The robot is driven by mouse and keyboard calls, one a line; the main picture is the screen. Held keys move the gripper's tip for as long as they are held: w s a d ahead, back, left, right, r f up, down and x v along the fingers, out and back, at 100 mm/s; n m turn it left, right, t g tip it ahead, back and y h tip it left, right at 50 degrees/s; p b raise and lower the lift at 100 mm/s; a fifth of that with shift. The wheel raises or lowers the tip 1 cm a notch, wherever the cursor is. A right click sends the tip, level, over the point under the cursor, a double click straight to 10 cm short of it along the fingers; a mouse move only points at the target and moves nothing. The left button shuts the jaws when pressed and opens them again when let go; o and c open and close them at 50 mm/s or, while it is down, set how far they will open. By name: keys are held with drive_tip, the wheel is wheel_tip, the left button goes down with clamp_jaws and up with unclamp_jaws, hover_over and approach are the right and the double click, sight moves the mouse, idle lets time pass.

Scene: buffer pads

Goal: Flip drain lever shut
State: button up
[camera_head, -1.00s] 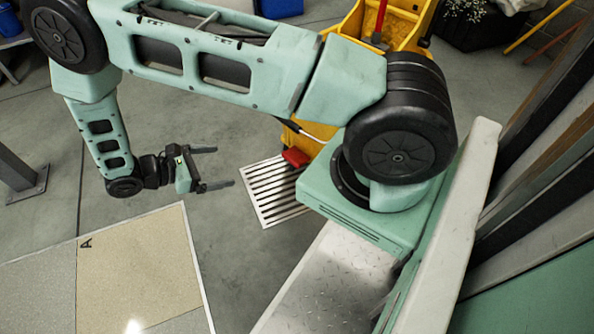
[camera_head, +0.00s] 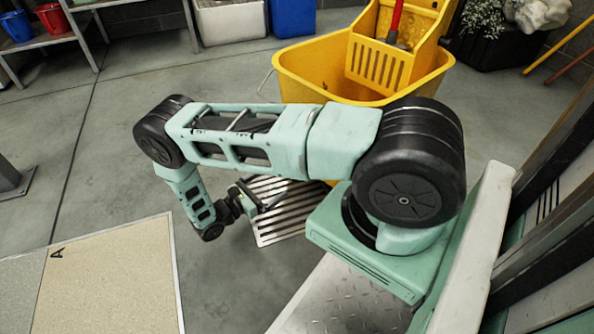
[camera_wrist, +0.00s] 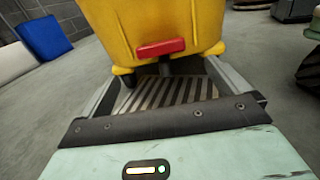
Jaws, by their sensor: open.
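The red drain lever (camera_wrist: 160,47) shows in the wrist view on the lower front of the yellow mop bucket (camera_wrist: 150,22). In the head view the bucket (camera_head: 315,75) stands behind my arm, and the lever is hidden there. My gripper (camera_head: 268,195) is low over the slotted floor drain in the head view. In the wrist view its fingers (camera_wrist: 165,72) are spread wide and empty, pointing toward the bucket. The lever appears between and beyond the fingertips; I see no contact.
The slotted drain grate (camera_wrist: 170,92) lies in the floor before the bucket. A red mop handle (camera_head: 396,20) stands in the bucket. A beige board (camera_head: 110,280) lies at lower left. Shelving (camera_head: 50,45) and bins (camera_head: 232,22) stand at the back.

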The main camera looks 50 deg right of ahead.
drive_tip(key=d+b, duration=0.1)
drive_tip(key=d, duration=0.2)
drive_tip(key=s+d+b, duration=0.1)
drive_tip(key=d, duration=0.3)
drive_tip(key=s+d+b, duration=0.1)
drive_tip(key=d+b, duration=0.1)
drive_tip(key=d, duration=0.1)
drive_tip(key=shift+s+d+f, duration=0.1)
drive_tip(key=shift+d+f, duration=0.05)
drive_tip(key=shift+d, duration=0.15)
drive_tip(key=shift+s+d, duration=0.1)
drive_tip(key=shift+d, duration=0.4)
